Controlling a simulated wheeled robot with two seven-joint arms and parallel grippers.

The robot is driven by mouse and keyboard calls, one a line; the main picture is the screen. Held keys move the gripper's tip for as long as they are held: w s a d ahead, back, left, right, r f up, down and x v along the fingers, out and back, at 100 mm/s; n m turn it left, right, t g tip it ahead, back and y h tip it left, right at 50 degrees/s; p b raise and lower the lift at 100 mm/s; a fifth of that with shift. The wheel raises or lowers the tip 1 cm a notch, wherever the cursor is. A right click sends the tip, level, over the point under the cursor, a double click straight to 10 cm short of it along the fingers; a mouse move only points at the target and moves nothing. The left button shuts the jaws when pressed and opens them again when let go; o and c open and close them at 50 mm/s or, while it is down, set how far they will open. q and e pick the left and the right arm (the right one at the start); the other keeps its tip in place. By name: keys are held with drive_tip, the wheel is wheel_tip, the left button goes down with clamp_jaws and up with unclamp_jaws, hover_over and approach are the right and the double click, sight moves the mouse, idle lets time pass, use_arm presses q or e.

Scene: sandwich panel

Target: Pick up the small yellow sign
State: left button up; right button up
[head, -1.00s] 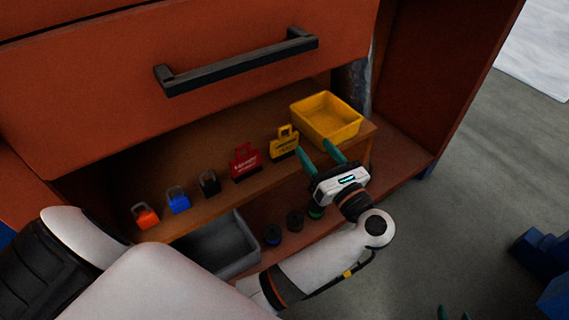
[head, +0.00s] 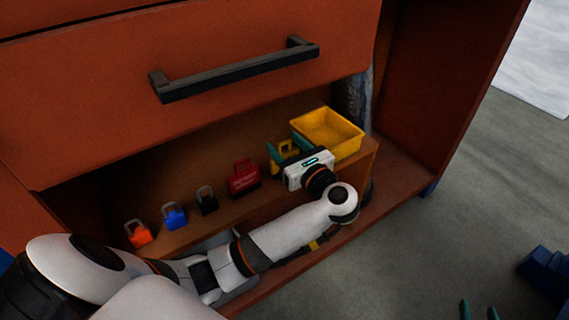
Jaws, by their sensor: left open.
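The small yellow sign (head: 284,147) stands on the wooden shelf, between the red sign and the yellow bin. My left gripper (head: 285,147) is at this sign, with its green fingers apart, one on each side of it. Its white body hides the lower part of the sign. I cannot tell whether the fingers touch it. Only the green fingertips of my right gripper (head: 479,309) show at the bottom edge, apart and empty, far from the shelf.
A yellow bin (head: 345,146) is close on the right. Black (head: 207,203), blue (head: 175,217) and orange (head: 139,234) padlocks line the shelf at left. A drawer with a black handle (head: 235,76) overhangs the shelf.

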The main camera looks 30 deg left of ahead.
use_arm(q)
drive_tip(key=shift+w+a, duration=0.25)
drive_tip(key=shift+a, duration=0.3)
clamp_jaws()
